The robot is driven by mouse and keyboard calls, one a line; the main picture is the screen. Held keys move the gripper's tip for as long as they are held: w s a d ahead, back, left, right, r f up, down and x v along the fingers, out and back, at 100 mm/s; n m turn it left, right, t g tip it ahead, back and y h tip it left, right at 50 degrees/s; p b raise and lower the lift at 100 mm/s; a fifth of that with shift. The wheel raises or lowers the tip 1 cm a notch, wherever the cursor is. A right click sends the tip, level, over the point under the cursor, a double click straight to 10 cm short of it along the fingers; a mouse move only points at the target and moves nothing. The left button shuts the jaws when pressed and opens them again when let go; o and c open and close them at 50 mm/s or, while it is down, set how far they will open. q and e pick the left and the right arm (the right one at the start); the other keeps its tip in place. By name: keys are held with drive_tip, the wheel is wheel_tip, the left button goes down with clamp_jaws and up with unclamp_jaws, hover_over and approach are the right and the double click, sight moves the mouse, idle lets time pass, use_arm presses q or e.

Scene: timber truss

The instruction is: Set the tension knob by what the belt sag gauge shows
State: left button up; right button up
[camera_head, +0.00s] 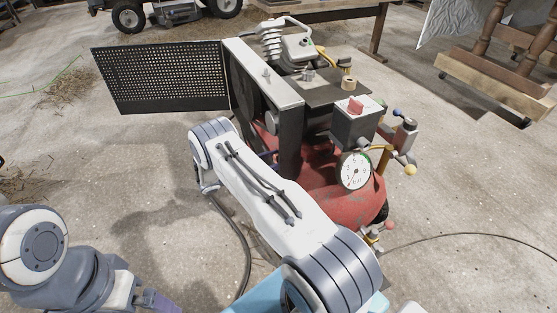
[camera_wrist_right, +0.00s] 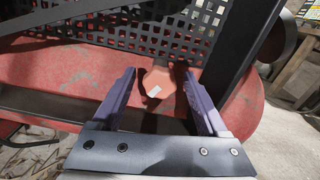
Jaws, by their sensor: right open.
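The compressor has a red tank (camera_head: 325,190), and a grey housing (camera_head: 262,72) shows dark round shapes inside, partly hidden by my right arm. A round white dial (camera_head: 355,171) marked bar faces me on the right. My right gripper (camera_wrist_right: 158,98) is open and empty in the right wrist view, its purple fingers over the red tank top (camera_wrist_right: 60,68). In the head view it is hidden. My left gripper (camera_head: 160,301) shows only a purple part at the bottom edge.
A black perforated panel (camera_head: 160,76) stands out to the left of the housing. A grey box with a red switch (camera_head: 356,106) sits above the dial. A dark hose (camera_head: 470,235) lies on the concrete floor at right. The floor at left is mostly clear, with some straw.

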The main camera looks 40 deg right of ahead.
drive_tip(key=shift+s+d, duration=0.2)
drive_tip(key=shift+d, duration=0.45)
clamp_jaws()
drive_tip(key=shift+m, duration=0.3)
drive_tip(key=m, duration=0.5)
drive_tip(key=shift+a, duration=0.1)
drive_tip(key=m, duration=0.6)
drive_tip(key=shift+s+p, duration=0.15)
drive_tip(key=shift+p, duration=0.2)
drive_tip(key=shift+f, duration=0.1)
